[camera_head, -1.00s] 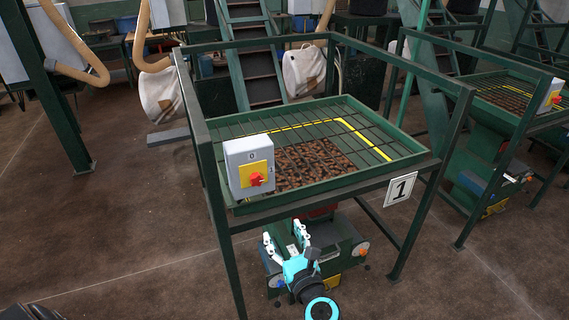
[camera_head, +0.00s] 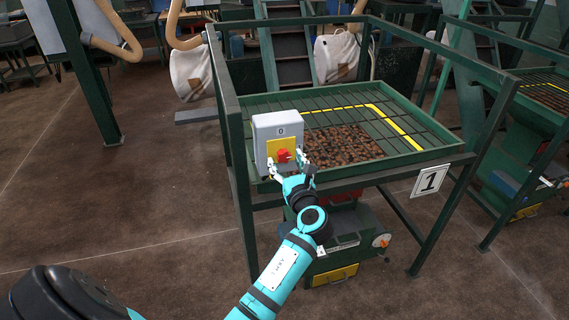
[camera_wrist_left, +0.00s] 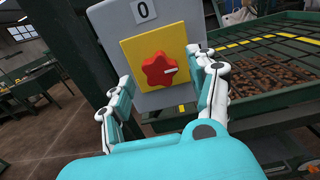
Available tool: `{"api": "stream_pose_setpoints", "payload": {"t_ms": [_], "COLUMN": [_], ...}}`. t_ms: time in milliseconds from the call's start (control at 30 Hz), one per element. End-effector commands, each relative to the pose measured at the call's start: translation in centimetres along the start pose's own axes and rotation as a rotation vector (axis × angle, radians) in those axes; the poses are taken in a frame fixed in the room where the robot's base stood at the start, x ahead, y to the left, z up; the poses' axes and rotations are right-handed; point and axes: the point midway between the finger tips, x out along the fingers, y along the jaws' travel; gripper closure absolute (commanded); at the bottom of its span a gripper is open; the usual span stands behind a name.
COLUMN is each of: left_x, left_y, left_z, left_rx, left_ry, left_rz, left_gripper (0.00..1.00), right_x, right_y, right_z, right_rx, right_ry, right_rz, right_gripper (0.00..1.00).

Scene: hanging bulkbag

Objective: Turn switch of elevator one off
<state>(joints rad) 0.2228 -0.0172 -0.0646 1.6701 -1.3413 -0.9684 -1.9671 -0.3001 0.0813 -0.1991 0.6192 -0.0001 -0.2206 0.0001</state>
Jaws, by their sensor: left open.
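The switch is a red star-shaped knob (camera_head: 284,156) on a yellow plate (camera_head: 272,148), on the front of a grey box (camera_head: 277,126) marked 0 at the top. The box is on the front-left of the frame with the number 1 sign (camera_head: 430,180). My left gripper (camera_head: 286,164) is open in front of the switch, its fingers on either side of the knob. In the left wrist view the red knob (camera_wrist_left: 164,70) shows between the two open fingers (camera_wrist_left: 163,92), its white mark pointing right. Contact with the knob cannot be told. My right gripper is not in view.
A green tray with a grid (camera_head: 385,158) and brown pieces (camera_head: 345,145) lies behind the box. Green frame posts (camera_head: 237,150) stand close to the left of the box. The floor (camera_head: 130,200) at the left is clear.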

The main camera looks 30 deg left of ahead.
Motion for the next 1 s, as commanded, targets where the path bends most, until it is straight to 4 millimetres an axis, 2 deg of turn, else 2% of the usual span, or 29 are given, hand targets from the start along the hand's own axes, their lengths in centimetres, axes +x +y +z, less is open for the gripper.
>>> {"api": "stream_pose_setpoints", "payload": {"t_ms": [200,467,567,900,1000], "left_x": [1.7,1.8,1.8,1.7,1.7], "left_y": [0.0,0.0,0.0,0.0,0.0], "left_z": [0.0,0.0,0.0,0.0,0.0], "left_rx": [0.0,0.0,0.0,0.0,-0.002], "left_ry": [0.0,0.001,0.001,0.001,0.001], "left_rz": [-0.001,-0.001,-0.001,-0.001,-0.002], "left_gripper": [0.4,0.4,0.51,0.95,0.96], "right_x": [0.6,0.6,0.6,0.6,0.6], "right_y": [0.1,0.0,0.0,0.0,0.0], "right_z": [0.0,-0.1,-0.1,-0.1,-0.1], "right_rx": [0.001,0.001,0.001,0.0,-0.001], "right_ry": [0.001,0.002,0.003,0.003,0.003], "right_rz": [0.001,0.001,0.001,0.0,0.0], "right_gripper": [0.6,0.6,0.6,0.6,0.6]}}
